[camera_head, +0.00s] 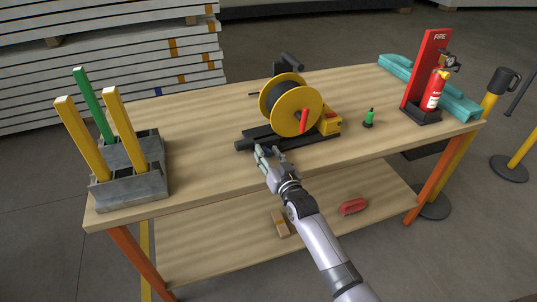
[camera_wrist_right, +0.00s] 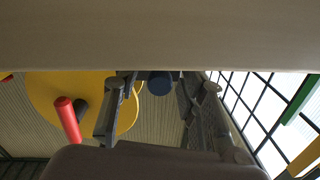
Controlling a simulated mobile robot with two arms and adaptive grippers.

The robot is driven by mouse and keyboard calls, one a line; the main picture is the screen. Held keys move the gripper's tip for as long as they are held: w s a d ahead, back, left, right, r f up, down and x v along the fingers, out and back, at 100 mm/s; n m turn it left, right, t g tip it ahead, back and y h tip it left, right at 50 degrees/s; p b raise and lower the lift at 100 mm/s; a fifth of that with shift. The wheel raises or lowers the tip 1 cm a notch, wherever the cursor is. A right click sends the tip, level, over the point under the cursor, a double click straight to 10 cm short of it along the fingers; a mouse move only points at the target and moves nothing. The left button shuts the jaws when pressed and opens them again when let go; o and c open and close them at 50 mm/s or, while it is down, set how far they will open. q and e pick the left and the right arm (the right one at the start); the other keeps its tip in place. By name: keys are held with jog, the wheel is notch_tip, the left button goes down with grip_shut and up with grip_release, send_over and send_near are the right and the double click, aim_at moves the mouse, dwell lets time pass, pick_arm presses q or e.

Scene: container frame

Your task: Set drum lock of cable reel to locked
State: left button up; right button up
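The cable reel (camera_head: 300,108) stands on the bench, with yellow flanges, dark cable and a red crank handle (camera_head: 304,121) on its near side. Its dark base (camera_head: 262,137) reaches toward the left front. My right gripper (camera_head: 265,152) is low at the front left of this base. In the right wrist view, its two fingers are spread and a blue round knob (camera_wrist_right: 159,83) shows between their tips, with gaps at both sides. The yellow flange (camera_wrist_right: 60,95) and red handle (camera_wrist_right: 67,118) are left of the fingers. I cannot tell the lock's setting. My left gripper is out of view.
A grey bin (camera_head: 130,185) with yellow and green bars stands at the bench's left. The lower shelf holds a red brush (camera_head: 353,206) and a small block (camera_head: 280,224).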

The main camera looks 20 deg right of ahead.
grip_shut()
jog(key=shift+d, duration=0.1)
dwell(0.6)
